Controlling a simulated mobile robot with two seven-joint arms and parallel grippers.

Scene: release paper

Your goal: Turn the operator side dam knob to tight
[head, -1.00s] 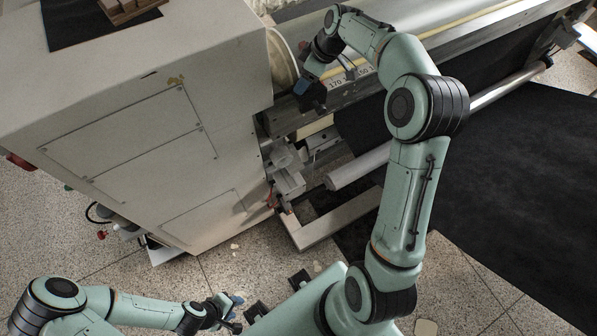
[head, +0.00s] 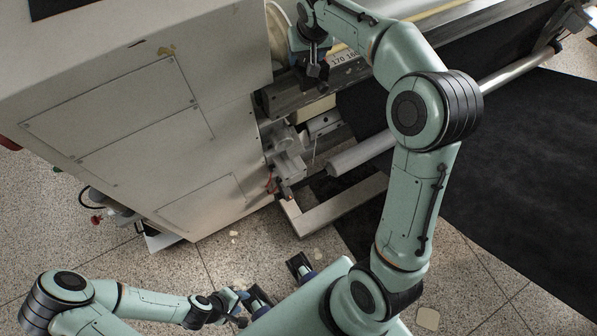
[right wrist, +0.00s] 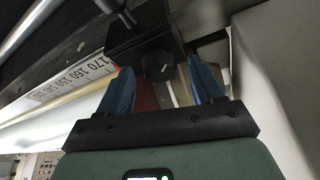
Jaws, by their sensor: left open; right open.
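In the right wrist view a black knob (right wrist: 158,66) with a faceted rim sits under a dark block (right wrist: 140,32). My right gripper (right wrist: 160,84) is open, and its two blue fingers stand on either side of the knob in the picture. I cannot tell whether they touch it. In the head view my right gripper (head: 314,72) is at the machine's rail, beside the printed scale (head: 344,58), and the knob cannot be made out there. My left gripper (head: 240,304) is low at the bottom left, open and empty, away from the machine.
The large pale machine housing (head: 120,120) fills the left of the head view. A metal roller (head: 362,154) and black sheet material (head: 500,190) lie right of it. A pale frame (head: 340,205) sticks out near the floor.

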